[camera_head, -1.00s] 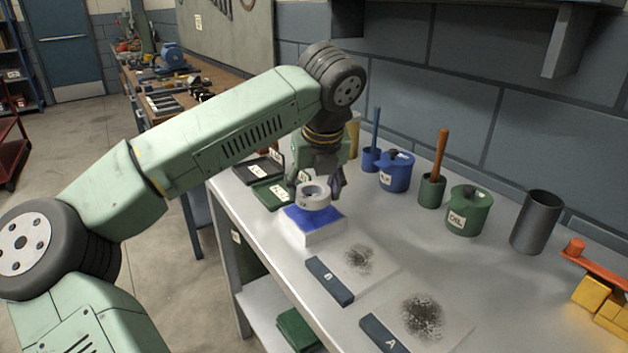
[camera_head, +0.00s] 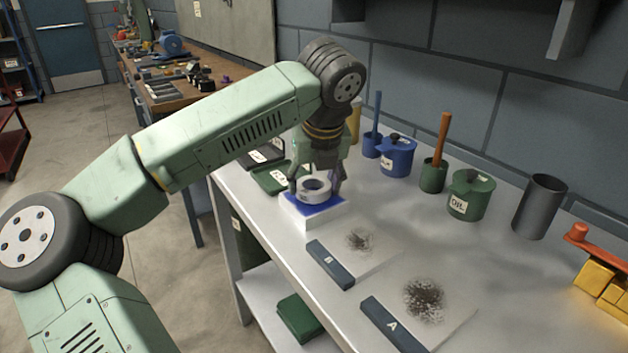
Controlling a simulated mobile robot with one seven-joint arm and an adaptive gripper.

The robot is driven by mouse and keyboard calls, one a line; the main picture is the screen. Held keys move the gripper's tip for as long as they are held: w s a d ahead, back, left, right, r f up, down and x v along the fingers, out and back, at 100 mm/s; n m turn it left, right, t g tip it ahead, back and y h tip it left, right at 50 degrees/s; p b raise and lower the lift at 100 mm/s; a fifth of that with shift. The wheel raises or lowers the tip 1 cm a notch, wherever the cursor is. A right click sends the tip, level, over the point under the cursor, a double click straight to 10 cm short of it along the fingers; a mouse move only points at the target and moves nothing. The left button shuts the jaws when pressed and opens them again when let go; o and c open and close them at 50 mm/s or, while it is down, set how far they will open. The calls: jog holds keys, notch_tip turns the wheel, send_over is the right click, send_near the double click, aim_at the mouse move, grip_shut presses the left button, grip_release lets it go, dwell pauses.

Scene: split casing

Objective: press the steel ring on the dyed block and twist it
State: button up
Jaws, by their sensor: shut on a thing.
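The steel ring (camera_head: 315,190) is a pale grey, thick-walled ring with its opening facing up. My gripper (camera_head: 315,185) points down and is shut on the ring, one finger on each side of it. The dyed block (camera_head: 312,219) is a white block with a blue top, on the near-left part of the bench. The ring sits over the middle of the blue top and appears to touch it. The ring's underside is hidden, so I cannot tell how firmly it bears on the block.
Sheet B (camera_head: 358,240) and sheet A (camera_head: 424,298), both dark-smudged, lie to the right on the bench (camera_head: 490,240). A blue pot (camera_head: 397,157), a green oil pot (camera_head: 469,196) and a dark cylinder (camera_head: 539,206) stand along the wall.

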jog(key=shift+f+b, duration=0.5)
jog(key=shift+b, duration=0.25)
dwell(1.0)
jog(key=shift+n+y+b, duration=0.5)
jog(key=shift+n+b, duration=0.25)
jog(key=shift+n, duration=0.55)
jog(key=shift+m+h, duration=0.5)
jog(key=shift+m, duration=0.8)
jog(key=shift+m+h, duration=0.5)
jog(key=shift+m, duration=0.8)
jog(key=shift+n+y+b, duration=0.3)
jog(key=shift+n+b, duration=0.35)
jog(key=shift+n, duration=0.15)
jog(key=shift+s+n, duration=0.1)
jog(key=shift+n, duration=0.4)
